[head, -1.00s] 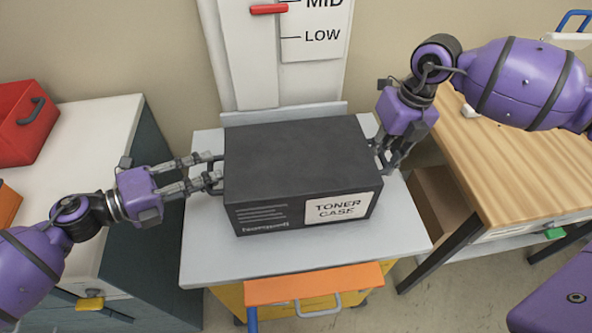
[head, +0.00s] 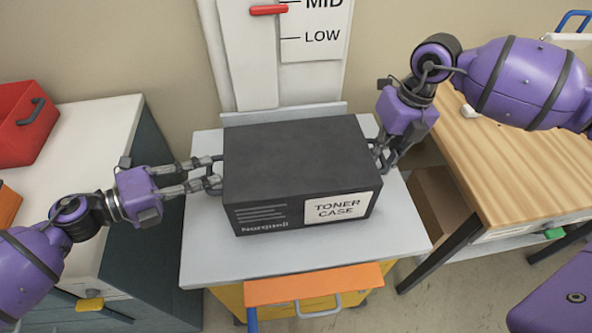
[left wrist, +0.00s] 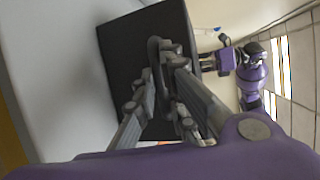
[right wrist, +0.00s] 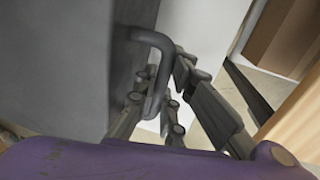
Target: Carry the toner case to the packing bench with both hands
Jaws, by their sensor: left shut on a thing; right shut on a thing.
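The toner case (head: 290,165) is a black box with a white label, on or just above the grey top of a lift cart (head: 225,262); I cannot tell whether it touches. My left gripper (head: 213,173) is shut on the bar handle at the case's left end; that handle also shows in the left wrist view (left wrist: 155,55). My right gripper (head: 384,152) is at the right end, shut on the other handle, which shows in the right wrist view (right wrist: 160,70). The case looks level. Which surface is the packing bench is not marked.
A wood-topped bench (head: 520,180) stands at the right, with clear top in front. A white-topped cabinet (head: 85,150) at the left holds a red bin (head: 25,125). A wall panel with a red pointer (head: 268,10) is behind. An orange cart front (head: 315,285) is nearest me.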

